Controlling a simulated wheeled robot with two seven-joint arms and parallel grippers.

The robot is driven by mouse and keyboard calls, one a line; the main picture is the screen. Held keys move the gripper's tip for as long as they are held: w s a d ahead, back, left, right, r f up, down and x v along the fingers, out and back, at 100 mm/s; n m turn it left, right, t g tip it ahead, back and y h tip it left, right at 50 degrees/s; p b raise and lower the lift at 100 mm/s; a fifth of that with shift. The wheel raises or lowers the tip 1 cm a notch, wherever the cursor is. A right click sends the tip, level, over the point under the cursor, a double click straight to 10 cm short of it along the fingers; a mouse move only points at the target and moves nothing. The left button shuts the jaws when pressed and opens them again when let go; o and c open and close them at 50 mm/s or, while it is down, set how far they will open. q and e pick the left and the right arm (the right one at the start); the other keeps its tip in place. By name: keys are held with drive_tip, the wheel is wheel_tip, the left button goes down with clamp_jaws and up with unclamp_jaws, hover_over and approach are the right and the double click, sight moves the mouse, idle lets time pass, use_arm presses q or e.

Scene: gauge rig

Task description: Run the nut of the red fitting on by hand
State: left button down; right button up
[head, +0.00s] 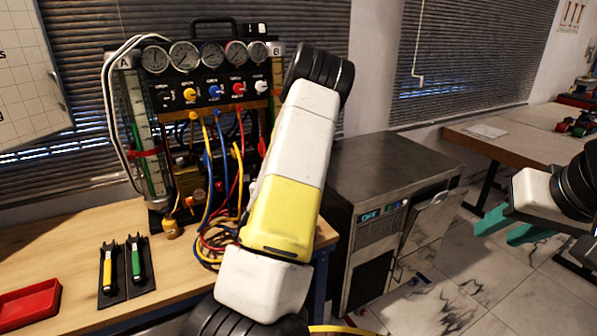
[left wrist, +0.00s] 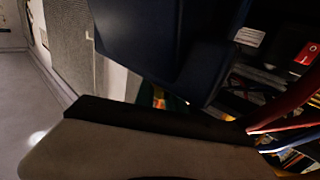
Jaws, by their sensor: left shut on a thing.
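The gauge rig (head: 210,93) stands on the wooden bench, with a red knob (head: 238,88) on its panel. A red hose (head: 241,128) hangs below the panel; a red hose also shows at the right of the left wrist view (left wrist: 288,108). I cannot make out the red fitting's nut. My left arm crosses the middle of the head view and hides its own gripper there. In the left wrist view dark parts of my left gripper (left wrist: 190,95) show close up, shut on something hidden. My right gripper (head: 510,226), with teal fingers, is open and empty at the right, away from the rig.
Yellow and green tools (head: 121,267) lie on dark mats on the bench. A red tray (head: 28,304) sits at the front left. Blue and yellow hoses (head: 212,225) coil beside my left arm. A metal cabinet (head: 385,165) stands right of the bench, with open floor beyond.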

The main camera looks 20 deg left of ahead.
use_arm(q)
drive_tip(key=shift+d+m+h, duration=0.1)
drive_tip(key=shift+m+h, duration=0.3)
drive_tip(key=shift+h, duration=0.2)
drive_tip(key=c, duration=1.4)
unclamp_jaws()
